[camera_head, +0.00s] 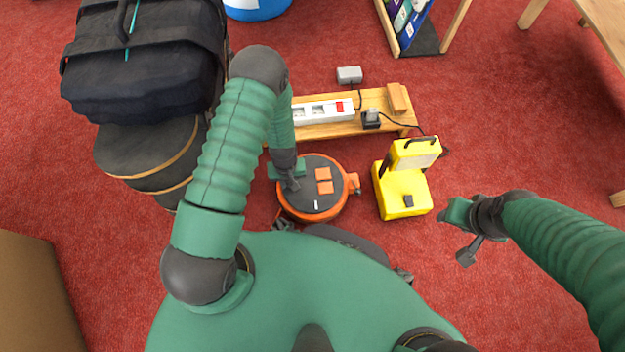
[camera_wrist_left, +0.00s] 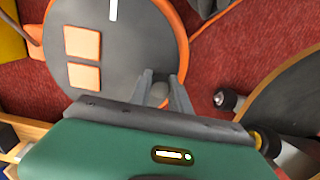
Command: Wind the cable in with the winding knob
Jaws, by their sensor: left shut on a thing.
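The cable reel is a round orange drum (camera_head: 341,206) with a dark grey face and two orange flaps, on the red carpet in front of the wooden bench. My left gripper (camera_head: 290,184) reaches down to the left part of its face. In the left wrist view, the gripper (camera_wrist_left: 163,90) is shut on the grey winding knob (camera_wrist_left: 158,93), which shows between the fingertips. A thin orange line at the drum's lower left may be cable; I cannot tell. My right gripper (camera_head: 467,248) hangs empty above the carpet at the right; its finger spacing is unclear.
A low wooden bench (camera_head: 340,130) behind the reel carries a white power strip (camera_head: 325,111). A yellow work lamp (camera_head: 404,190) stands right of the reel. A dark bag (camera_head: 145,75) and round dark-topped stool (camera_head: 140,150) are at left. Open carpet lies right.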

